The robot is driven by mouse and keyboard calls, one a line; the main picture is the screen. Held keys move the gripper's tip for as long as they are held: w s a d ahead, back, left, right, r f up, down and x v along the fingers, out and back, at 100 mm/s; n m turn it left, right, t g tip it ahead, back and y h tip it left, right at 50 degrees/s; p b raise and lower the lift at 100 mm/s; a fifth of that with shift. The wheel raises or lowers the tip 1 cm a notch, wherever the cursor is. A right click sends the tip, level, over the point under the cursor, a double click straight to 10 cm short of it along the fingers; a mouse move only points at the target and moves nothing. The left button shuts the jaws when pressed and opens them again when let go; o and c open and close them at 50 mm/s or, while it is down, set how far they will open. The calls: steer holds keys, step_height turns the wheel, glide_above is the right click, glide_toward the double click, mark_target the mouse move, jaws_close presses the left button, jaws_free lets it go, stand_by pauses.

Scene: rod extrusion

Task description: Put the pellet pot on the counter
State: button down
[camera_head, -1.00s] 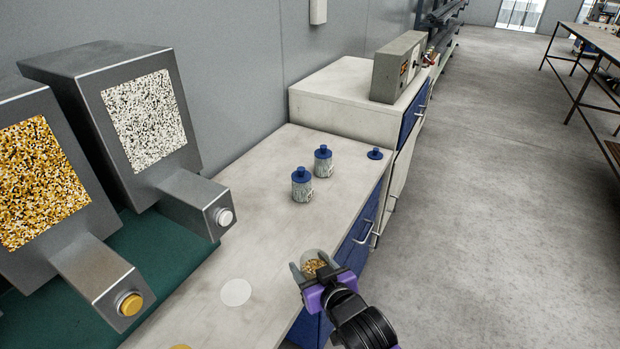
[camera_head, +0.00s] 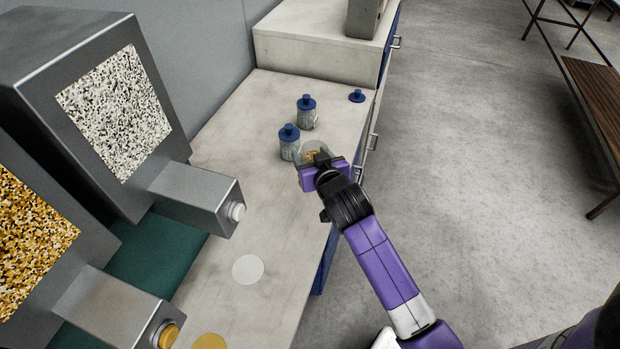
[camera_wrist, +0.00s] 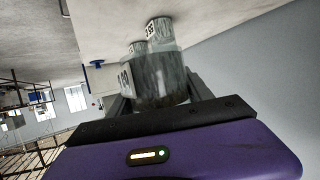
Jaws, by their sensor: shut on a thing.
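My gripper hides part of the pot in the head view.
Two blue-lidded jars (camera_head: 289,143) (camera_head: 307,113) stand close to the pot. A loose blue lid (camera_head: 356,96) lies farther back. Two hoppers (camera_head: 180,100) (camera_head: 45,250) with spouts stand at the left. A white disc (camera_head: 248,269) and a yellow disc (camera_head: 210,342) mark the counter, which is clear between.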

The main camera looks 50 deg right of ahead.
step_height(320, 180, down, 12)
steer(key=shift+r, duration=0.1)
stand_by(0.4)
steer(key=shift+b, duration=0.4)
steer(key=shift+c, duration=2.2)
jaws_free()
steer(key=shift+f, duration=0.2)
